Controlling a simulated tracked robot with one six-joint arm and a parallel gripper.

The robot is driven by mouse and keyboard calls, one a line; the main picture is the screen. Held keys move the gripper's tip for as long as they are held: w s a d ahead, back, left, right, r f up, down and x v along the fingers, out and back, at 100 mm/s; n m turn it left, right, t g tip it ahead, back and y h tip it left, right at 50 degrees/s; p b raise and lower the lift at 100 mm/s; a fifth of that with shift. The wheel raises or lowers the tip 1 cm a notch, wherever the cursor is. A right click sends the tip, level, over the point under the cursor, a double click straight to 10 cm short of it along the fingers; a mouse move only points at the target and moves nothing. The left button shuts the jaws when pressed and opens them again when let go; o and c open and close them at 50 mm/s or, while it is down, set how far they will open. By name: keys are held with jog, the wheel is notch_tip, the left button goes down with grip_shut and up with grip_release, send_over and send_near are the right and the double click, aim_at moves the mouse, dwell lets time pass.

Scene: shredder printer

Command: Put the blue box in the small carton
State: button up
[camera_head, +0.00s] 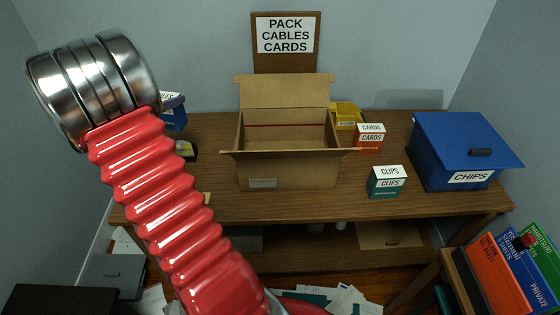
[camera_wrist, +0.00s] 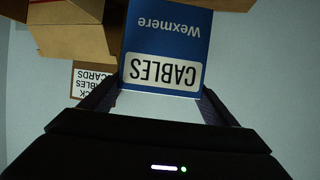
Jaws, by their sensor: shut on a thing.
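The blue box (camera_wrist: 165,35), labelled CABLES and Wexmere, is between the fingers of my gripper (camera_wrist: 160,95), which is shut on it. The wrist picture is upside down. A small part of a blue box (camera_head: 175,121) with a white label shows behind my red arm in the head view, at the left of the table. The open cardboard carton (camera_head: 285,176) stands mid-table with its flaps spread, to the right of that box. It also shows in the wrist view (camera_wrist: 70,40). No box shows inside it, though its floor is partly hidden.
A yellow bin (camera_head: 347,113), a red CARDS box (camera_head: 369,138) and a green CLIPS box (camera_head: 386,184) stand right of the carton. A large blue CHIPS bin (camera_head: 455,150) is at the right. A wall sign (camera_head: 286,36) reads PACK CABLES CARDS.

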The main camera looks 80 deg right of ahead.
jog(key=s+d+f+m+g+y, duration=0.1)
jog(key=s+d+m+g+y, duration=0.1)
jog(key=s, duration=0.8)
jog(key=s+d+f+m+g+y, duration=0.1)
jog(key=s+d+m+g+y, duration=0.1)
jog(key=s, duration=0.8)
jog(key=s+d+f+m+g+y, duration=0.1)
jog(key=s+d+f+m+g, duration=0.1)
jog(key=s+m+g, duration=0.4)
jog(key=s+d, duration=0.1)
jog(key=s, duration=0.3)
jog(key=shift+s+d+y, duration=0.15)
jog(key=shift+d+y, duration=0.1)
jog(key=shift+y, duration=0.15)
jog(key=shift+f, duration=0.15)
notch_tip(320, 180, down, 6)
jog(key=shift+f, duration=0.1)
jog(key=shift+f, duration=1.85)
jog(key=shift+f, duration=0.6)
